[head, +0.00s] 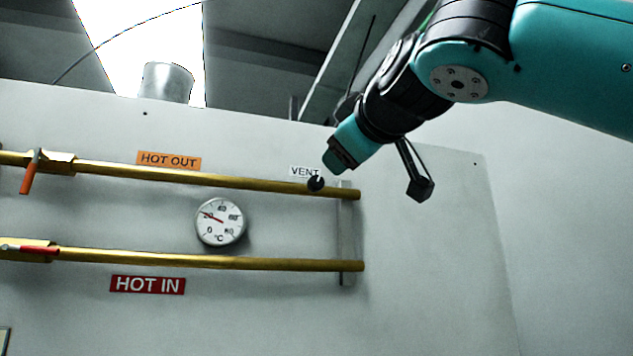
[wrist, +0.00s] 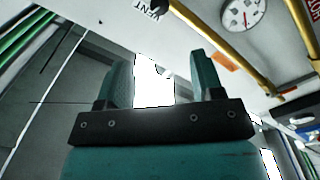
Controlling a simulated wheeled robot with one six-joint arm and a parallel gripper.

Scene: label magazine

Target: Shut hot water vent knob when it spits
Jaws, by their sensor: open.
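The black vent knob (head: 316,184) sits on the upper brass pipe (head: 240,182) near its right end, just below the white VENT label (head: 304,172). A small light mark shows on the knob; I see no water or spray at it. My gripper (head: 340,162) is close to the knob, a little above and right of it in the head view. In the wrist view my gripper (wrist: 158,65) has its two teal fingers apart with nothing between them.
A lower brass pipe (head: 210,261) runs below, with a HOT IN label (head: 147,285). A round temperature gauge (head: 220,222) is between the pipes. An orange-handled valve (head: 29,176) and a red-handled valve (head: 38,250) are at the left. The panel right of the pipes is bare.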

